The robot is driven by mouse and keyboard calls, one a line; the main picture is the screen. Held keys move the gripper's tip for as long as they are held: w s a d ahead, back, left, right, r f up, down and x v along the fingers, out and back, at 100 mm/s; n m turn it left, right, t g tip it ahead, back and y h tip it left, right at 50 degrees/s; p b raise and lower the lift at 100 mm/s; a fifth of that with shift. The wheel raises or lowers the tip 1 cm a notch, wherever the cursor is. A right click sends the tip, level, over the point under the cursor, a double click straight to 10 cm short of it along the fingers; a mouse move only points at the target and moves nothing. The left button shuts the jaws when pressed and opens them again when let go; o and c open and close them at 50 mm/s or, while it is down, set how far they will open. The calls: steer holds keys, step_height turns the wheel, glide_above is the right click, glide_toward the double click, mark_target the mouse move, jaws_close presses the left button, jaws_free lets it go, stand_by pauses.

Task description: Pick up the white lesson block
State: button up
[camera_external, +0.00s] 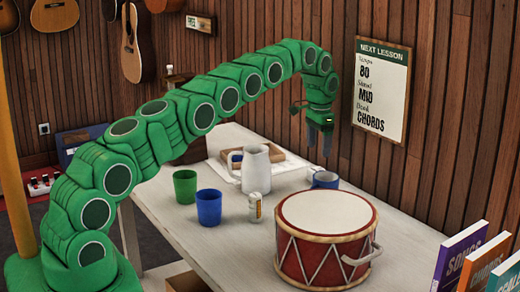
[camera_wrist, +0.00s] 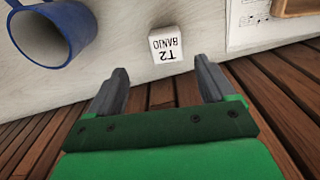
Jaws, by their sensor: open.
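The white lesson block (camera_wrist: 166,46), marked "T2 BANJO", sits on the pale table top in the wrist view, near the table edge. My gripper (camera_external: 319,143) hangs pointing down above the far side of the table, close to the wooden wall. In the wrist view my gripper (camera_wrist: 162,72) is open and empty. The block shows just beyond the fingertips, roughly between them in the picture, with no finger seen touching it.
A blue-rimmed mug (camera_wrist: 50,32) stands left of the block; it also shows below my gripper in the external view (camera_external: 323,181). A white pitcher (camera_external: 253,168), green cup (camera_external: 185,187), blue cup (camera_external: 209,207), can (camera_external: 255,208) and red drum (camera_external: 327,239) stand on the table (camera_external: 235,262).

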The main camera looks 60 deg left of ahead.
mark_target(317, 170)
steer(key=shift+w+a+f, duration=0.2)
steer(key=shift+a+f, duration=0.05)
steer(key=shift+f, duration=0.4)
steer(key=shift+w+a+f, duration=0.2)
steer(key=shift+f, duration=0.4)
steer(key=shift+s+f, duration=0.1)
steer(key=shift+f, duration=3.6)
steer(key=c, duration=1.1)
steer(key=shift+o, duration=0.2)
steer(key=shift+r, duration=0.1)
steer(key=shift+r, duration=1.55)
steer(key=shift+s+d+r, duration=0.25)
steer(key=shift+s+r, duration=0.6)
steer(key=shift+r, duration=0.15)
steer(key=s+d+r, duration=0.3)
steer(key=s+r, duration=0.4)
steer(key=s, duration=0.4)
steer(key=shift+s+r, duration=0.4)
